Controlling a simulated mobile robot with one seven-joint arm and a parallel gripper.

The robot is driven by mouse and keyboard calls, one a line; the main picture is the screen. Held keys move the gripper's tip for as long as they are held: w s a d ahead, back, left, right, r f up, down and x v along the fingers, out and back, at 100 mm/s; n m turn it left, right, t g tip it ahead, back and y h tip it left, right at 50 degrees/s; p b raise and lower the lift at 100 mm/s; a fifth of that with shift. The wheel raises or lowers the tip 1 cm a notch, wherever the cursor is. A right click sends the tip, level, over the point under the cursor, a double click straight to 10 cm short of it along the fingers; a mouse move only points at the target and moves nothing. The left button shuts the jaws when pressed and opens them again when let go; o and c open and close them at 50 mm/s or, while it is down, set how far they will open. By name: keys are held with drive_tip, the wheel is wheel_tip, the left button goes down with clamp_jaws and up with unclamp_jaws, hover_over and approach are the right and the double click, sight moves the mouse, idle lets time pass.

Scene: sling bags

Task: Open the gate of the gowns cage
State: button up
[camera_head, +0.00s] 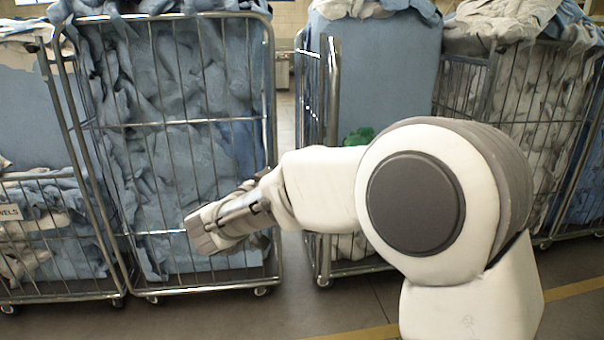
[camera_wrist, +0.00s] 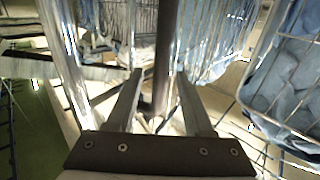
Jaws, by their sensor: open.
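A tall wire cage (camera_head: 268,90) full of blue cloth stands at left centre in the head view, its barred front upright. No gowns label is readable, so I cannot tell for certain which cage is the gowns cage. My gripper (camera_head: 200,234) is in front of this cage's lower right part, pointing left. In the wrist view my gripper (camera_wrist: 158,82) has its two fingers apart. A dark upright bar (camera_wrist: 167,40) shows between the fingers; I cannot tell whether it touches them. My arm hides part of the cage to the right.
Another cage (camera_head: 332,90) stands right of centre, with a barred panel seen nearly edge-on. More cages (camera_head: 490,85) with pale and blue linen are at right. The floor (camera_head: 230,318) in front is clear.

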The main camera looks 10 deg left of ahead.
drive_tip(key=p+v, duration=0.1)
drive_tip(key=v, duration=1.6)
